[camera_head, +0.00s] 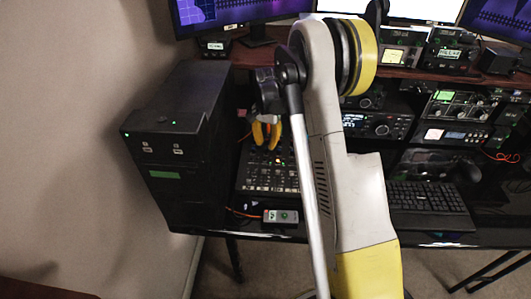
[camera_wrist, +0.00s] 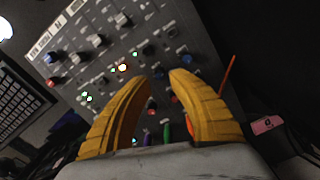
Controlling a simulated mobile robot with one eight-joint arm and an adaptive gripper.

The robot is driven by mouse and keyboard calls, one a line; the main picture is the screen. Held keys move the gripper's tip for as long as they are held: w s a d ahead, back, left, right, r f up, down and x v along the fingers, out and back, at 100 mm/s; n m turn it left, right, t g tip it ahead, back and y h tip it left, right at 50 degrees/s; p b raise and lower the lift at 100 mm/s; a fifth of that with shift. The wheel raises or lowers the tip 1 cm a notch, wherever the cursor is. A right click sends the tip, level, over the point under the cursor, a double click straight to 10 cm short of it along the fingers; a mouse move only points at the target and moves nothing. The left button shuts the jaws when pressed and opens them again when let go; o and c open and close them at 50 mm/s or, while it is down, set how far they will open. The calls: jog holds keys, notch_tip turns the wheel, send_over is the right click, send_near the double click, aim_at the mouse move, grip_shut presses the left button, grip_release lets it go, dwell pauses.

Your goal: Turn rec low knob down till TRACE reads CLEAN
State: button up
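A dark control panel (camera_head: 262,178) with several knobs and lit lamps lies on the desk below my gripper (camera_head: 266,134). In the wrist view, the panel (camera_wrist: 108,62) is tilted, with blue, red and pale knobs and green and orange lights. My gripper (camera_wrist: 161,77) has two yellow fingers, apart, pointing at the panel; I see nothing clearly held between them. Their contact with the panel cannot be told. Which knob is rec low is too small to read. No legible TRACE reading shows in either view.
A black tower (camera_head: 172,140) with a small green display stands close left of the panel. A small grey box (camera_head: 281,216) sits at the desk's front. A keyboard (camera_head: 428,200) and radio units (camera_head: 378,125) are to the right. My arm covers the middle.

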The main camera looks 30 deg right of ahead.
aim_at(266, 149)
notch_tip(266, 149, down, 3)
jog(key=shift+f+b, duration=0.2)
jog(key=shift+b, duration=0.25)
jog(key=shift+c, duration=0.5)
grip_shut()
jog(key=shift+n, duration=0.3)
jog(key=n, duration=0.4)
jog(key=shift+p, duration=0.3)
jog(key=shift+n+h, duration=0.4)
jog(key=shift+n, duration=1.5)
